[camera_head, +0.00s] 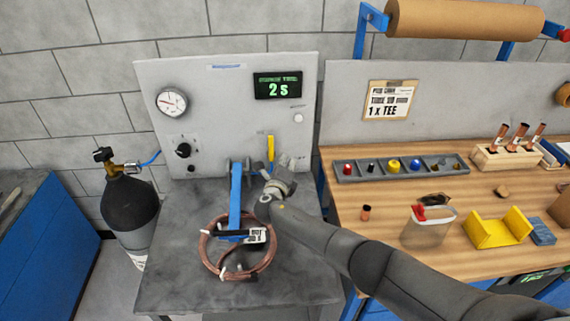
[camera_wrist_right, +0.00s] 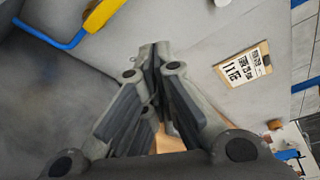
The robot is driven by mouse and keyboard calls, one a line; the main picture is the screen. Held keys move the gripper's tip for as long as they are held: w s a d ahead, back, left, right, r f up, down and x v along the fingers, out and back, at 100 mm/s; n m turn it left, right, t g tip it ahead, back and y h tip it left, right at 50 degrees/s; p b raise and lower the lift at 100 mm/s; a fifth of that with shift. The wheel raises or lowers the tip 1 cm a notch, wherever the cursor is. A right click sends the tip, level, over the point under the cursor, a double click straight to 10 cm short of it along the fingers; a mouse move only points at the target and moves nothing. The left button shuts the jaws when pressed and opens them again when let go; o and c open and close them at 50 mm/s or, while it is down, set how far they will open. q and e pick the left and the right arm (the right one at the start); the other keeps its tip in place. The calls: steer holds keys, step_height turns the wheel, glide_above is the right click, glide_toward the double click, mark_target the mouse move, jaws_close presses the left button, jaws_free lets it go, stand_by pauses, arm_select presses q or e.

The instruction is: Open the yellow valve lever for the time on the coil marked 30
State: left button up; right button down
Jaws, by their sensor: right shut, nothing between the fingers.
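The yellow valve lever (camera_head: 271,147) stands upright low on the grey panel. It also shows at the top of the right wrist view (camera_wrist_right: 101,14), above a blue pipe. My right gripper (camera_head: 287,164) is just below and right of the lever in the head view. Its fingers (camera_wrist_right: 155,58) are shut and empty, apart from the lever in the wrist view. The copper coil (camera_head: 211,262) lies on the grey bench with a white tag (camera_head: 257,236), whose writing is too small to read surely. A green display (camera_head: 278,86) reads 2 s. My left gripper is out of view.
A blue bar (camera_head: 235,195) stands between panel and coil. A round gauge (camera_head: 172,101) and black knob (camera_head: 183,150) are on the panel's left. A dark gas cylinder (camera_head: 131,206) stands left. The wooden bench (camera_head: 384,217) at right holds a parts tray (camera_head: 350,179) and a clear container (camera_head: 428,232).

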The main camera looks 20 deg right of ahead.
steer(key=shift+v, duration=1.15)
steer(key=shift+f, duration=0.2)
